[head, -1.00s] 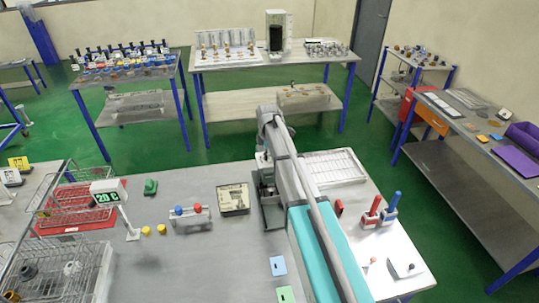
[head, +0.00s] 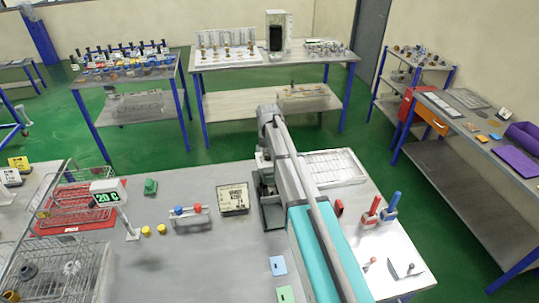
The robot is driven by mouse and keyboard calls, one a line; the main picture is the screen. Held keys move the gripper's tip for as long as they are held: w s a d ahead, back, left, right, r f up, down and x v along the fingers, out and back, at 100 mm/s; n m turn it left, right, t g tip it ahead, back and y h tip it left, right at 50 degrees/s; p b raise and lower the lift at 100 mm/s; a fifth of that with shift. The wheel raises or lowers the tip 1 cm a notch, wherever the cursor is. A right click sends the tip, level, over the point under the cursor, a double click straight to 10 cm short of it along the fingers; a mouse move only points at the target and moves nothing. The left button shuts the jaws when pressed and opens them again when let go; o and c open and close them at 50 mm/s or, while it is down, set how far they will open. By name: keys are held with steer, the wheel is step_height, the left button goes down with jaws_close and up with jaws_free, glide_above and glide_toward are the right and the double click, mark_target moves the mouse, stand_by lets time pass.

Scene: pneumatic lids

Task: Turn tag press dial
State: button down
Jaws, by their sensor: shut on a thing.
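The tag press (head: 271,212), a grey-green metal device, stands on the near table right of the small framed sign. My arm reaches over it from the lower right and hides much of it. My gripper (head: 264,182) points down at the top of the press and is shut on its dial. The dial itself is hidden by the gripper and arm, so its angle cannot be read.
A stand with blue and red knobs (head: 190,216) is further left. A white tray (head: 333,168) lies behind right. Red and blue-handled tools (head: 380,211) stand to the right.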

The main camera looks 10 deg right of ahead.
stand_by(0.4)
steer(key=shift+c, duration=1.7)
jaws_free()
steer(key=shift+d, duration=0.1)
steer(key=shift+o, duration=0.4)
steer(key=s+a+m+t, duration=0.1)
steer(key=s+a+m, duration=0.7)
steer(key=m, duration=0.1)
steer(key=s+d+f+m+b, duration=0.2)
steer(key=s+m, duration=0.4)
steer(key=s+d+f+m+b, duration=0.2)
steer(key=s+d+m, duration=0.1)
steer(key=s+m, duration=0.3)
steer(key=s+d+f+m+g+b, duration=0.1)
steer(key=s+d+f+m+b, duration=0.1)
steer(key=s+m, duration=0.4)
steer(key=shift+s+d+f, duration=0.25)
steer(key=shift+s+d, duration=0.4)
steer(key=shift+s, duration=0.45)
